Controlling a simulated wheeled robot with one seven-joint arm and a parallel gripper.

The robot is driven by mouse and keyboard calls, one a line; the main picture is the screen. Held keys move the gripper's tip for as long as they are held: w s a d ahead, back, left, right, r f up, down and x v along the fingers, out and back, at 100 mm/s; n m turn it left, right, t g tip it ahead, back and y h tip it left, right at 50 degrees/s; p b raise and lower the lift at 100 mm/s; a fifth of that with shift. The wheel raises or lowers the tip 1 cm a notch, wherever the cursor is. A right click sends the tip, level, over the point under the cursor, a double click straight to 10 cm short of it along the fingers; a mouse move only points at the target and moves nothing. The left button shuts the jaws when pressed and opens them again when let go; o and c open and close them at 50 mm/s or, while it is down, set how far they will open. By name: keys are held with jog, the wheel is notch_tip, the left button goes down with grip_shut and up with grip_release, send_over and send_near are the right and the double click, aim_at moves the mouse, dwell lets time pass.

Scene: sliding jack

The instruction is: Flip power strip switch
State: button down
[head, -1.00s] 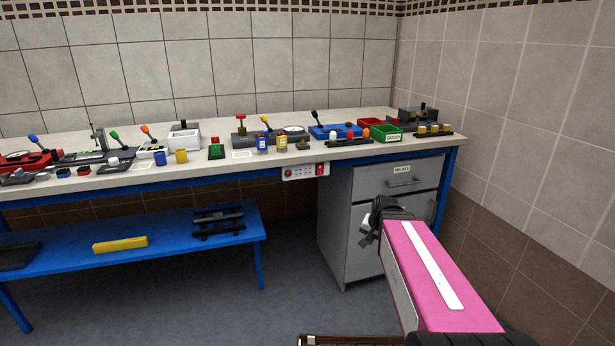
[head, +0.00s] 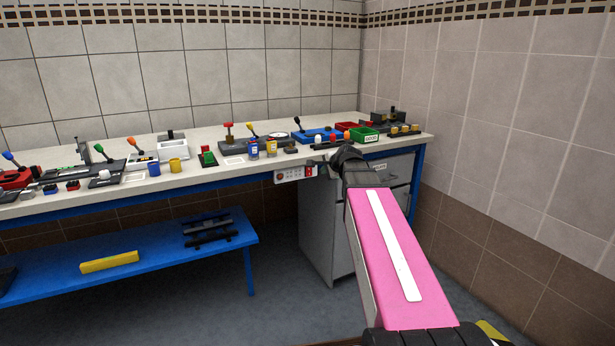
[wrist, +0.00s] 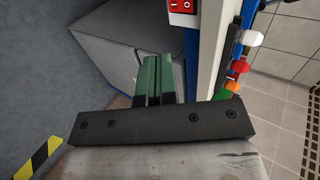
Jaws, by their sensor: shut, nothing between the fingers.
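The power strip (head: 288,174) is a pale bar fixed under the front edge of the workbench, left of the drawer cabinet. Its red switch (head: 309,171) is at the strip's right end. In the wrist view the red switch (wrist: 182,5) shows at the top edge, cut off by the frame, with white marks on it. My gripper's green fingers (wrist: 157,64) are together with nothing between them. The switch lies beyond the fingertips and a little to their right, apart from them. In the head view my dark wrist is just right of the strip, and the fingers are hard to make out.
A grey drawer cabinet (head: 326,225) stands under the bench (head: 110,202), close to my arm. Levers, jars and bins line the benchtop, including a green bin (head: 364,135). A low blue bench (head: 160,262) stands at left. Open floor lies between it and the cabinet.

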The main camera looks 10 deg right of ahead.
aim_at(309, 175)
jog(key=x, duration=0.8)
jog(key=r+x, duration=0.1)
jog(key=x, duration=0.3)
jog(key=shift+w+a+f, duration=0.1)
jog(key=shift+w+a, duration=0.05)
jog(key=shift+w, duration=0.4)
jog(key=shift+w+a+f, duration=0.1)
jog(key=shift+w+a, duration=0.15)
jog(key=shift+w, duration=0.3)
